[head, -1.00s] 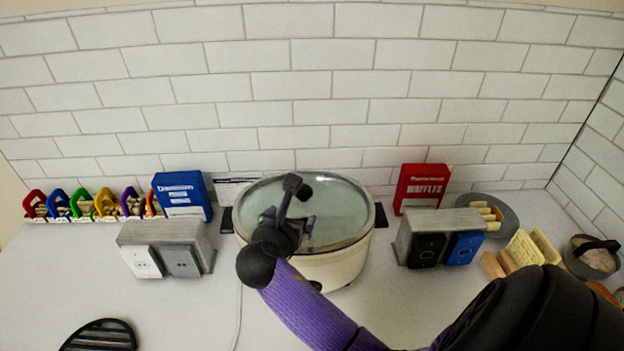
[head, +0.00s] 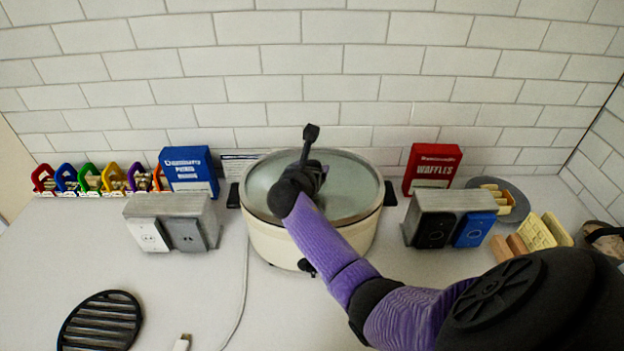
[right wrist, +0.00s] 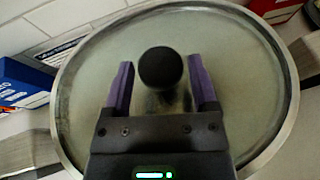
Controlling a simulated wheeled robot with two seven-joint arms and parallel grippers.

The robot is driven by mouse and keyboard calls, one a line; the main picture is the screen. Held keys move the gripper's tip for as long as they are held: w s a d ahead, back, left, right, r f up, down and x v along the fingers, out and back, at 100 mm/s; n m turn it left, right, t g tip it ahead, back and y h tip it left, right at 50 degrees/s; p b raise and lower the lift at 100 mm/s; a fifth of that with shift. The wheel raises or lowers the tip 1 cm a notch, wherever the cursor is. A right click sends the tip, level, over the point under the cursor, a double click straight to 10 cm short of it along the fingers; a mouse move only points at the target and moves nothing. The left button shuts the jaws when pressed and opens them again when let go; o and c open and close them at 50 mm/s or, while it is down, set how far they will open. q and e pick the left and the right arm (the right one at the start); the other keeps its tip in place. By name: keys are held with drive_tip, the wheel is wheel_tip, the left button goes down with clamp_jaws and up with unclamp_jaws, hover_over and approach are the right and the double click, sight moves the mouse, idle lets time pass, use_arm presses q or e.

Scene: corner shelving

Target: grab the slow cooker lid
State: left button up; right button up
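The slow cooker (head: 318,240) stands on the counter against the tiled wall, cream-sided with dark side handles. Its round glass lid (head: 352,190) with a metal rim sits on top and also fills most of the right wrist view (right wrist: 232,110). In the wrist view the black round lid knob (right wrist: 161,69) shows between the two purple fingers of my right gripper (right wrist: 161,85). The fingers are apart, with a gap on each side of the knob. In the head view my right gripper (head: 312,172) is over the lid, and its fingertips are mostly hidden. My left gripper is not in view.
Grey outlet boxes stand left (head: 172,208) and right (head: 450,202) of the cooker. Behind are a blue box (head: 190,172) and a red waffles box (head: 432,168). A black round grate (head: 100,320) lies front left. A cord (head: 243,300) runs forward across the counter.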

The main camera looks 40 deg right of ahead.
clamp_jaws()
